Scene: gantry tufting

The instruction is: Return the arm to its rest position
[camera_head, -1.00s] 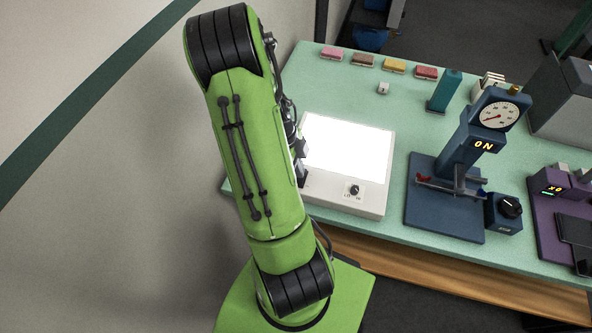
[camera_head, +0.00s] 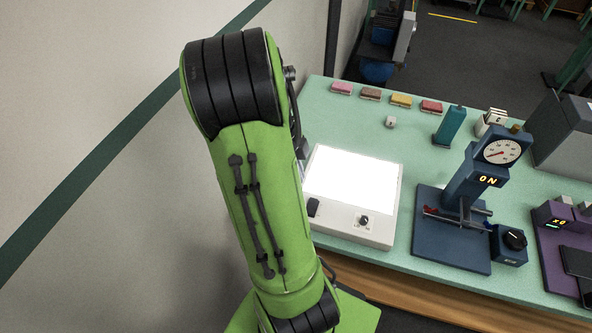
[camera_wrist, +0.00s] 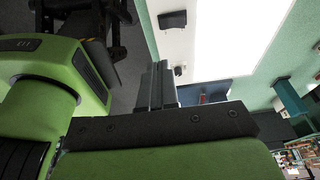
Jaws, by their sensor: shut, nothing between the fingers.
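My green arm (camera_head: 255,200) with black joint bands stands at the left of the head view, its elbow high and close to the camera. My gripper is hidden behind the arm there. In the wrist view my gripper (camera_wrist: 157,86) shows as two dark fingers side by side, shut with nothing between them. The bright white light box (camera_wrist: 207,35) lies beyond the fingertips in that view; I cannot judge the gap to it.

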